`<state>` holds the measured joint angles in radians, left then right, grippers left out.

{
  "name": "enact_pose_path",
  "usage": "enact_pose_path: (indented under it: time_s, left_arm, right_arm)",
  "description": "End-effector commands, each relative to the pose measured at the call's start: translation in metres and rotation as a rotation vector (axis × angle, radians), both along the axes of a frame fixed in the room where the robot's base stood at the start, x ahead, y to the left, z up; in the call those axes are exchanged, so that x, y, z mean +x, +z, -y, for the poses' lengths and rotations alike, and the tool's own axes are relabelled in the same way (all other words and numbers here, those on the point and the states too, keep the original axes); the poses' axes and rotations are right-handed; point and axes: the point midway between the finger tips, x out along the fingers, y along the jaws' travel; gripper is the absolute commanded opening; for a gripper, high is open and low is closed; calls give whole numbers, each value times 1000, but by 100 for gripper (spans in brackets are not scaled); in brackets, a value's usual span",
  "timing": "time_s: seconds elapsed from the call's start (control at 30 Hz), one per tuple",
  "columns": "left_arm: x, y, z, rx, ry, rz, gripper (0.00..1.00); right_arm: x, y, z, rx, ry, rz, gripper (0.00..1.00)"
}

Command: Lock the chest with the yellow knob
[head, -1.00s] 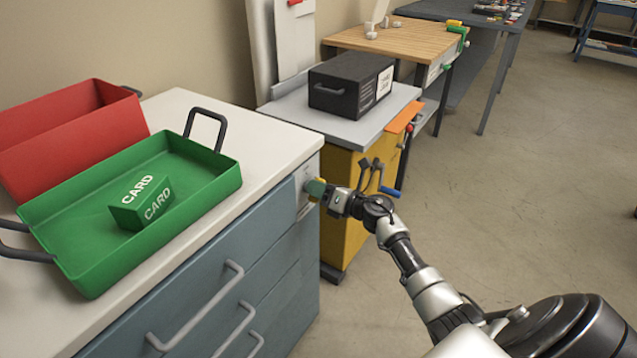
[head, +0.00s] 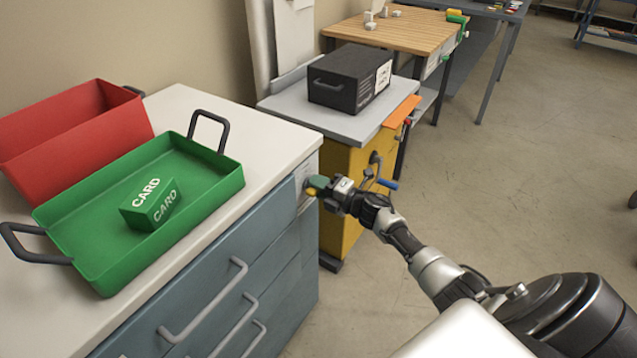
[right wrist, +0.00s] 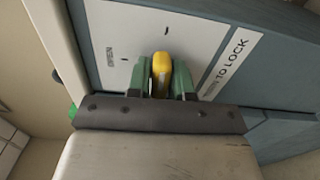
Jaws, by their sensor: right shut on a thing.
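The chest (head: 225,285) is a blue-grey drawer unit with a white top, at the left in the head view. A pale plate (right wrist: 130,30) on its right side carries print; "TO LOCK" is readable in the right wrist view. The yellow knob (right wrist: 161,72) stands out from this plate, and a bit of it shows in the head view (head: 311,192). My right gripper (head: 318,186) is at the knob, and its green fingers (right wrist: 162,82) are shut on it, one on each side. My left gripper is not in view.
A green tray (head: 215,208) with a green CARD box (head: 150,204) and a red bin (head: 60,140) stand on the chest. A yellow cabinet (head: 345,165) with a blue-handled crank (head: 387,184) stands close behind my right gripper.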

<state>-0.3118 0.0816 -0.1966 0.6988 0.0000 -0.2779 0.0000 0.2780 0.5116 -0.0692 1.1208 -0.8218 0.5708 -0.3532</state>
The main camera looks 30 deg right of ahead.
Motion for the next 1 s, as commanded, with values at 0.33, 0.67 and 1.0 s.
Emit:
enact_pose_path:
  time_s: [0.33,0.67,1.0]
  left_arm:
    - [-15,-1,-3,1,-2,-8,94]
    - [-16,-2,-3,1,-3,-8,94]
    - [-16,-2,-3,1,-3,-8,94]
  right_arm:
    - [2,3,1,85,-2,-28,0]
    - [2,3,1,91,-1,-30,0]
    - [1,1,0,88,-2,-32,43]
